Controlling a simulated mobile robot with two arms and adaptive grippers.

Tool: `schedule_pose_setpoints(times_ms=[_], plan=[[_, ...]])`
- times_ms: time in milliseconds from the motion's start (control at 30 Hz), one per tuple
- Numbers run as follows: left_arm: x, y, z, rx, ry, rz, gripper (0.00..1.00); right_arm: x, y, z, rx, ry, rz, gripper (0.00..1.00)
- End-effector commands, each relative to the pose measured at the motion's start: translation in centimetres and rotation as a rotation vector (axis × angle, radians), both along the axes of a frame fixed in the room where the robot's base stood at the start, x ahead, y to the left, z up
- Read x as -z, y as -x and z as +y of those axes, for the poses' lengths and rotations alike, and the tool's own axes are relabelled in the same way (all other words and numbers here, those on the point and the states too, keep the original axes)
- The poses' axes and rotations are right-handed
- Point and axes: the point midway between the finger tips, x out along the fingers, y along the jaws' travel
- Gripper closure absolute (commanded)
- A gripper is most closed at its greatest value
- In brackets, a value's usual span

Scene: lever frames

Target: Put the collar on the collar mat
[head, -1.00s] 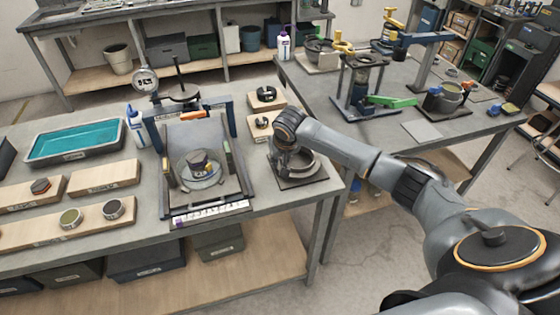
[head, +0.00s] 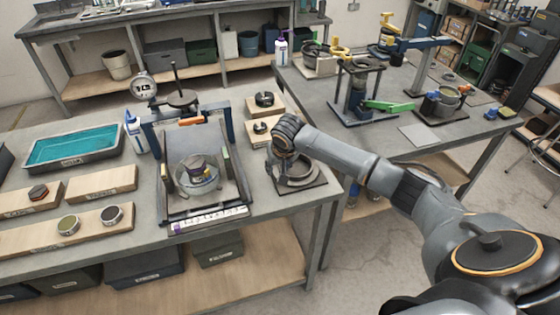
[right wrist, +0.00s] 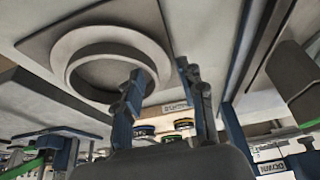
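The collar, a wide grey ring (head: 300,178), lies flat on a dark square mat (head: 318,186) at the right front corner of the left workbench. In the right wrist view the collar (right wrist: 75,68) sits inside the edges of the dark mat (right wrist: 40,38). My right gripper (head: 281,158) is just over the ring's left rear side. In the right wrist view its two blue fingers (right wrist: 163,85) are apart with nothing clamped between them; one overlaps the ring's opening and wall, the other is outside it. Contact cannot be told. My left gripper is not in view.
Left of the mat stands a press frame (head: 240,180) holding a glass dish (head: 198,180). Behind the mat are wooden blocks (head: 275,104) with small dark rings. A teal-filled tray (head: 75,148) is at the left. A second bench (head: 420,130) with clamps stands at the right.

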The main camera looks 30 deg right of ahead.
Motion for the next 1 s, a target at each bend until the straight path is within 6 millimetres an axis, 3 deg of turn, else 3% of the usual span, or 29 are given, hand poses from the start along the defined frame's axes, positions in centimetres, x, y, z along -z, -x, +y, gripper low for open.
schedule_pose_setpoints(times_ms=[500, 700, 1000], plan=[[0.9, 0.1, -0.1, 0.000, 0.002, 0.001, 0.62, -9.1, 3.6, 1.0, 0.000, 0.000, -0.002, 0.60], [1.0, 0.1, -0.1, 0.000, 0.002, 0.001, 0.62, -10.5, 4.2, 1.1, 0.001, 0.000, 0.000, 0.60], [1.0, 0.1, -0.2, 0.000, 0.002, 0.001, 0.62, -10.6, 4.3, 1.1, 0.001, -0.001, 0.001, 0.60]])
